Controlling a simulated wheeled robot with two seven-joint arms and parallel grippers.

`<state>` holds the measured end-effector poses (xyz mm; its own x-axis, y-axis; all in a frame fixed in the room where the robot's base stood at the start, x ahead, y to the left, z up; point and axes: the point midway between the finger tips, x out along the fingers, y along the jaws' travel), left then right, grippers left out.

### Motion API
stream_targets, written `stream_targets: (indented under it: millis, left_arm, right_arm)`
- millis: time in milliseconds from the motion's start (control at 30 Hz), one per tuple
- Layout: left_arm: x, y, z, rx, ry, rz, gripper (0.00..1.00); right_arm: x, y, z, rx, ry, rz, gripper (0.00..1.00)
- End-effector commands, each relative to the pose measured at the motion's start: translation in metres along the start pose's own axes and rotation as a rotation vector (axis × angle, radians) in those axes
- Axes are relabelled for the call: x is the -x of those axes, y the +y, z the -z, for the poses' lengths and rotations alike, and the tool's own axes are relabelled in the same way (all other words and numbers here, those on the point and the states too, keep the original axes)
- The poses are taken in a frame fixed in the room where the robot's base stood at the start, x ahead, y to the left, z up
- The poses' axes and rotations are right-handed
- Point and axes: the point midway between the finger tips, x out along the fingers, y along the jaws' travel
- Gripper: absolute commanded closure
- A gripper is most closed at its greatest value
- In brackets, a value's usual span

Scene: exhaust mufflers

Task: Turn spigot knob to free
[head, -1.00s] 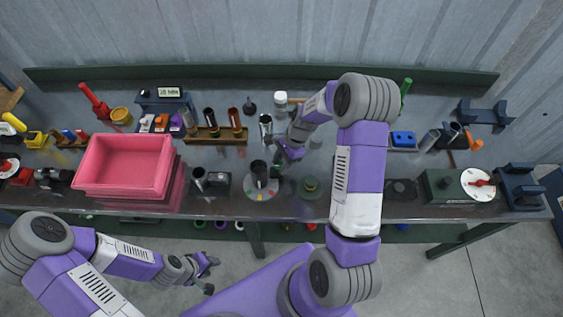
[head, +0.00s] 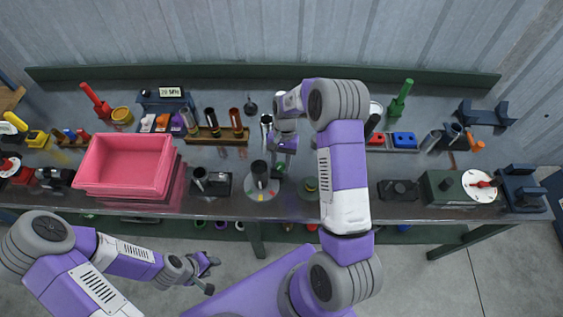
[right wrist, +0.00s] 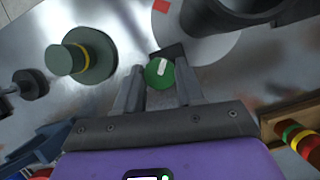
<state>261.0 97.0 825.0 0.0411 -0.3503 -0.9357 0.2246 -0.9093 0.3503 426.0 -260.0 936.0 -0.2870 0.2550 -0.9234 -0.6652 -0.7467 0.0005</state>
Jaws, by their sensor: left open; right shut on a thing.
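The spigot knob (right wrist: 159,73) is a small green round knob with a white mark, seen in the right wrist view. It sits between the fingers of my right gripper (right wrist: 160,77), which is shut on it. In the head view my right gripper (head: 283,153) reaches down beside a dark upright tube (head: 260,172) on a round grey disc (head: 262,193); the knob is small and partly hidden there. The white mark points nearly straight up in the right wrist view, slightly tilted. My left gripper (head: 205,272) is open and empty in front of the bench.
A pink bin (head: 125,165) stands on the left of the bench. A round green stepped piece (right wrist: 80,57) lies left of the knob in the right wrist view. A rack with several tubes (head: 216,136) stands behind. A green box with a white dial (head: 477,185) is at right.

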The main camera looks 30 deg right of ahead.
Motion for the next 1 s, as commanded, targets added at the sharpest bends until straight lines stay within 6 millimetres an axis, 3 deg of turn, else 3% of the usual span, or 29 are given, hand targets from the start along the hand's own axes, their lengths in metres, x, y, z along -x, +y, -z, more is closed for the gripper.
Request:
stream_targets:
  millis: [500, 1000]
  left_arm:
    - [-0.0045, -0.0017, 0.0002, 0.000, 0.000, 0.000, 0.57]
    - [-0.0061, -0.0023, 0.0003, 0.000, 0.000, 0.000, 0.57]
  right_arm:
    - [0.0003, -0.0037, -0.0002, 0.420, 0.003, -0.174, 0.93]
    - [0.0003, -0.0046, -0.0006, 0.605, 0.005, -0.250, 0.93]
